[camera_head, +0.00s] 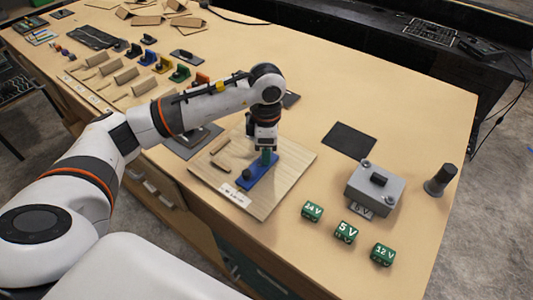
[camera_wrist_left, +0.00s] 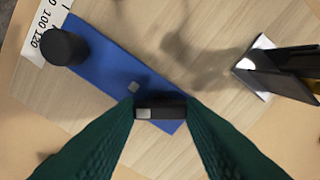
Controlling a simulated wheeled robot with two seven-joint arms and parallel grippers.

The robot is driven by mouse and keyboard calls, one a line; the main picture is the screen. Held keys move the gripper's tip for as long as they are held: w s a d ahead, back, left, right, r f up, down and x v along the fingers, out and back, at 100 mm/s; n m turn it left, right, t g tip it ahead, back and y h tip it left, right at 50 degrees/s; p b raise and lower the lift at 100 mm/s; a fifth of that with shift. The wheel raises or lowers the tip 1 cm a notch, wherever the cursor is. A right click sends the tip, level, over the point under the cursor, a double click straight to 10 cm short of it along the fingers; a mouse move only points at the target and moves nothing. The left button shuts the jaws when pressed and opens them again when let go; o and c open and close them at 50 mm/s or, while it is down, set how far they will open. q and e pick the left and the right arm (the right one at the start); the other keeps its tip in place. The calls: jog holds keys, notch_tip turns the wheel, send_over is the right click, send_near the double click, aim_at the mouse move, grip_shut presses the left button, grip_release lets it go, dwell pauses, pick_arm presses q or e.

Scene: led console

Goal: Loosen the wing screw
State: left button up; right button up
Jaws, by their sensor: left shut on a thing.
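The wing screw (camera_wrist_left: 160,111) shows as a short black bar with a light grey patch at its left end, over one end of the blue strip (camera_wrist_left: 108,67). My left gripper (camera_head: 266,160) points down at the blue strip (camera_head: 258,173) on the wooden board. In the left wrist view its two dark green fingers (camera_wrist_left: 160,108) are shut on the wing screw, one at each end. A round black knob (camera_wrist_left: 62,46) stands at the strip's other end, beside a printed number scale (camera_wrist_left: 43,32). The fingers and arm hide the wing screw in the head view. My right gripper is not in view.
The wooden board (camera_head: 290,161) lies near the table's front edge. To its right are a grey box (camera_head: 375,188), a dark mat (camera_head: 349,141), a black post (camera_head: 440,180) and green voltage blocks (camera_head: 346,231). Coloured parts (camera_head: 180,74) stand at the back left.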

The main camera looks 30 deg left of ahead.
pick_arm(q)
jog(key=n+b, duration=0.3)
jog(key=n, duration=0.3)
jog(key=shift+f, duration=0.2)
jog(key=n+b, duration=0.1)
jog(key=n, duration=0.3)
jog(key=shift+s, duration=0.1)
jog(key=n+b, duration=0.1)
jog(key=n, duration=0.2)
jog(key=shift+n, duration=0.4)
jog(key=n+b, duration=0.1)
jog(key=n, duration=0.2)
jog(key=shift+n, duration=0.3)
jog(key=n, duration=0.3)
jog(key=shift+n, duration=0.3)
jog(key=n, duration=0.3)
jog(key=shift+n, duration=2.4)
